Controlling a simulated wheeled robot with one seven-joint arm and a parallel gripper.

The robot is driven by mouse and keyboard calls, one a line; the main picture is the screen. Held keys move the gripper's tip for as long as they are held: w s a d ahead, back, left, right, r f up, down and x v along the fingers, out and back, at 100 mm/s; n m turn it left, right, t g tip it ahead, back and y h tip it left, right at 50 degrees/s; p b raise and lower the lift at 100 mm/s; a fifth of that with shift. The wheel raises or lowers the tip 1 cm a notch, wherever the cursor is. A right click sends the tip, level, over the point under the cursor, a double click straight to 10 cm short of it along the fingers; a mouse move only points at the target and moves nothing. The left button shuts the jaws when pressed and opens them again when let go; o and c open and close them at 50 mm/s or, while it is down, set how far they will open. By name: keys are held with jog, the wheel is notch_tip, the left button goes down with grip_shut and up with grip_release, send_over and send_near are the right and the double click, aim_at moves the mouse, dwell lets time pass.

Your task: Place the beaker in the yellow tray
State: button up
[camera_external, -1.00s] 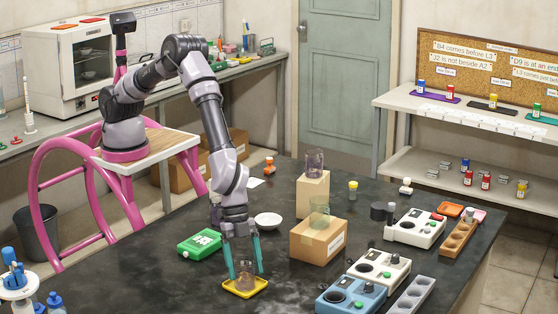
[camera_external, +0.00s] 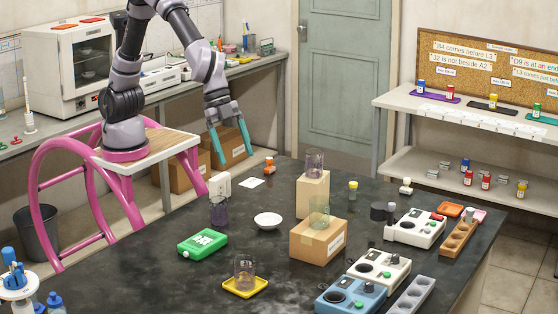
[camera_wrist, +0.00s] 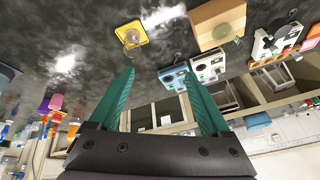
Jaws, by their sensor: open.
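A clear glass beaker (camera_external: 243,268) stands upright in the small yellow tray (camera_external: 231,291) near the front of the dark bench. In the wrist view the beaker (camera_wrist: 131,38) also sits within the yellow tray (camera_wrist: 143,27). My gripper (camera_external: 232,150) is open and empty, with its teal fingers apart. It is raised beyond the bench's left back side, well away from the beaker. The open fingers also show in the wrist view (camera_wrist: 161,82), with nothing between them.
A green container (camera_external: 202,243), a purple-tinted glass vessel (camera_external: 219,212) and a white bowl (camera_external: 268,220) stand left of centre. Cardboard boxes (camera_external: 318,240) bear other glassware. Several instruments (camera_external: 378,272) crowd the right side.

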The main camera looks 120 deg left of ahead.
jog(key=s+a+r+t+y, duration=0.1)
jog(key=s+a+r, duration=0.35)
jog(key=s, duration=0.35)
jog(key=s+a+r+n, duration=0.1)
jog(key=s+a+r, duration=0.3)
jog(key=s+r, duration=0.25)
jog(key=s+a+r+t+y, duration=0.1)
jog(key=s+a+r, duration=0.3)
jog(key=s, duration=0.4)
jog(key=s+a, duration=0.4)
jog(key=s, duration=0.7)
jog(key=shift+s+f+n+y, duration=0.25)
jog(key=shift+s+n+y, duration=0.15)
